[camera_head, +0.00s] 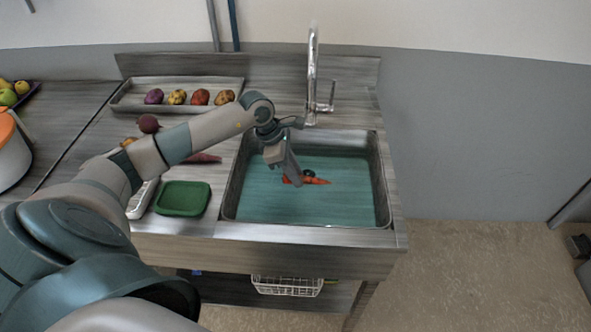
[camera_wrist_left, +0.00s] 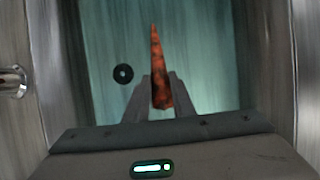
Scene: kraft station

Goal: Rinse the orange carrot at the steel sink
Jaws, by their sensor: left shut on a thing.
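The orange carrot (camera_head: 314,181) is over the steel sink (camera_head: 230,196), near the middle of its basin. It also shows in the left wrist view (camera_wrist_left: 157,70), with its thick end between the fingers and its tip pointing away. My left gripper (camera_head: 292,181) reaches down into the sink area and is shut on the carrot; its fingers also show in the left wrist view (camera_wrist_left: 160,98). The basin looks blue-green inside, and a dark drain (camera_head: 309,173) lies just behind the carrot. I cannot tell whether the carrot touches the bottom. The chrome faucet (camera_head: 313,75) stands behind the sink. My right gripper is not in view.
A tray (camera_head: 125,104) with several root vegetables stands at the back left. A beet (camera_head: 148,123) and a dark red carrot-like vegetable (camera_head: 206,158) lie left of the sink. A green tray (camera_head: 182,199) sits in front of them. The sink rim surrounds my gripper.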

